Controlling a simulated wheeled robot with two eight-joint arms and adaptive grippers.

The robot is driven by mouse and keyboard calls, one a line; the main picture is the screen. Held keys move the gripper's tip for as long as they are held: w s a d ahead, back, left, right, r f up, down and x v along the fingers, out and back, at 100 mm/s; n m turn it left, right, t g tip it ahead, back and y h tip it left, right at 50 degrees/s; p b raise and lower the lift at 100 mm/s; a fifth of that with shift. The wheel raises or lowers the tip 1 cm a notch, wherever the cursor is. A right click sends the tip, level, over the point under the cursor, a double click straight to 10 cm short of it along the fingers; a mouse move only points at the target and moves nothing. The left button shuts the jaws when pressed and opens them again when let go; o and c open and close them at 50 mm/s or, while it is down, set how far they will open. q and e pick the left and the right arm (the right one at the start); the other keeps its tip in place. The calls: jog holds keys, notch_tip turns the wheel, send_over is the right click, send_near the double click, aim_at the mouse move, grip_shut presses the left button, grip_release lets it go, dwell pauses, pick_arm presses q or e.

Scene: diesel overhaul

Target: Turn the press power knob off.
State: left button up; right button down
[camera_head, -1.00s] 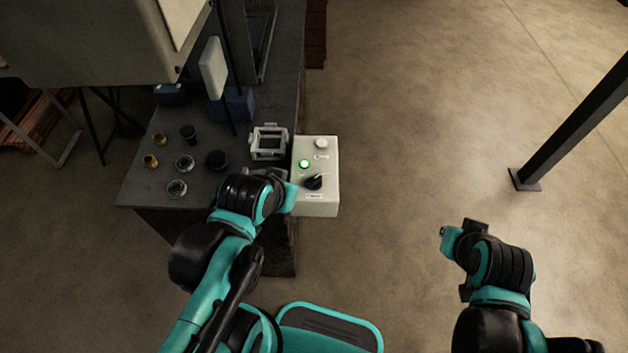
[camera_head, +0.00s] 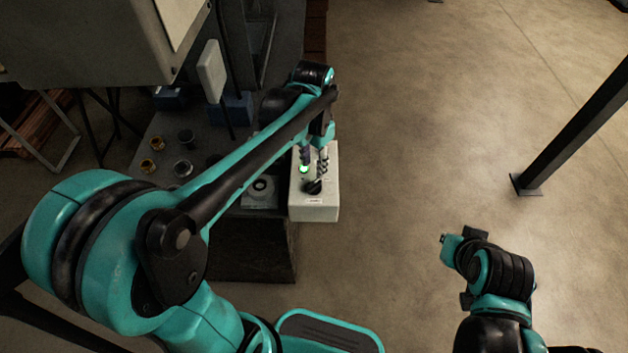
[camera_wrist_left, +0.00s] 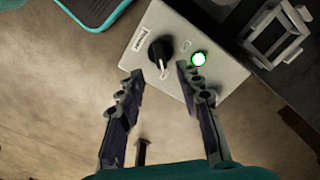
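The press control box (camera_head: 316,209) is a pale grey box at the bench's right edge. On it are a black power knob (camera_head: 313,187) and a lit green lamp (camera_head: 304,169). In the left wrist view the knob (camera_wrist_left: 160,50) shows its white pointer mark, and the lamp (camera_wrist_left: 199,59) glows. My left gripper (camera_head: 314,172) is over the box with its fingers pointing down. In the left wrist view its fingers (camera_wrist_left: 162,82) are apart and empty, with the knob just beyond their tips. My right gripper (camera_head: 452,240) is away at the lower right, its fingers unclear.
The dark bench (camera_head: 140,185) holds several small metal parts left of the box. A grey frame part (camera_wrist_left: 278,38) lies beside the box. A dark post (camera_head: 575,130) stands at the right. The floor between is clear.

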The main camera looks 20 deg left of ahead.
aim_at(314, 184)
pick_arm(q)
notch_tip(314, 184, down, 8)
jog(key=b, duration=0.3)
grip_shut()
